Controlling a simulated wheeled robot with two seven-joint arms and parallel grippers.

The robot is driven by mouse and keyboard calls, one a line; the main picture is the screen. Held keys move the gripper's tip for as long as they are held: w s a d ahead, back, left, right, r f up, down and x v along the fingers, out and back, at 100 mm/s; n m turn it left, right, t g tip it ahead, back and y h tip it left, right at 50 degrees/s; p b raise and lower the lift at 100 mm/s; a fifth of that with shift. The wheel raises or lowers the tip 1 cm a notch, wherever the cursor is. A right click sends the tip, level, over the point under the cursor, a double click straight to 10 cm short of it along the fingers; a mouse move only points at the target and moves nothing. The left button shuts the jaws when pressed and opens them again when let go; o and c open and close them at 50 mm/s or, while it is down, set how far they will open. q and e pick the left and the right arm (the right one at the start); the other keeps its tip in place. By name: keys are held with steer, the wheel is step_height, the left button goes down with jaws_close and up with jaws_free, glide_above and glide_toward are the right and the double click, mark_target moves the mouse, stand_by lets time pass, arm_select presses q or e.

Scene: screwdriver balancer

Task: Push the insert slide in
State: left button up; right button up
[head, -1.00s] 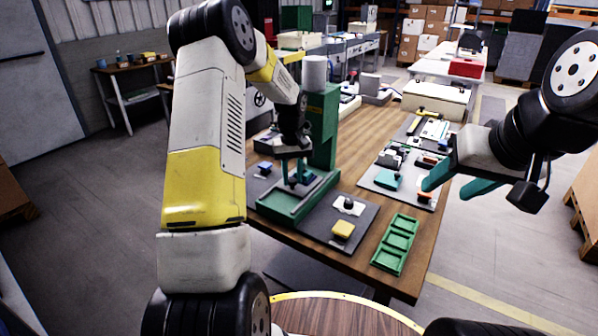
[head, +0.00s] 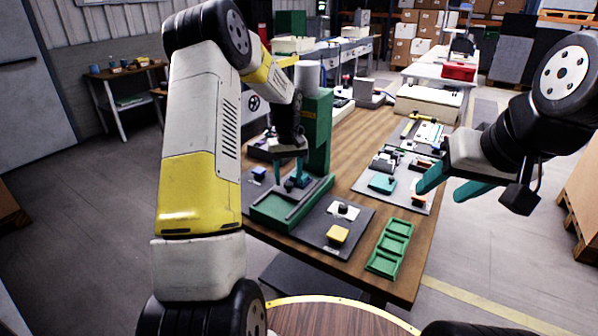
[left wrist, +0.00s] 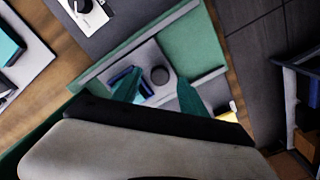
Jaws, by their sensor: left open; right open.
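The insert slide is a grey plate with a dark round knob (left wrist: 160,75) and a blue piece (left wrist: 126,74) beside it. It sits in the green channel base (head: 268,211) of the green press (head: 318,125). My left gripper (head: 291,172) points down over the channel, close to the slide. In the left wrist view its open fingers (left wrist: 160,92) stand on either side near the knob; I cannot tell whether they touch the slide. My right gripper (head: 452,182) is open and empty, above the right edge of the table.
A dark mat with a yellow block (head: 338,234) and a white plate with a black knob (head: 343,210) lies right of the channel. A green divided tray (head: 389,248) is at the front right edge. A grey board with a teal block (head: 382,184) lies behind it.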

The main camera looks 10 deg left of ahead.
arm_select(q)
step_height(320, 180, up, 6)
steer(key=shift+r, duration=0.2)
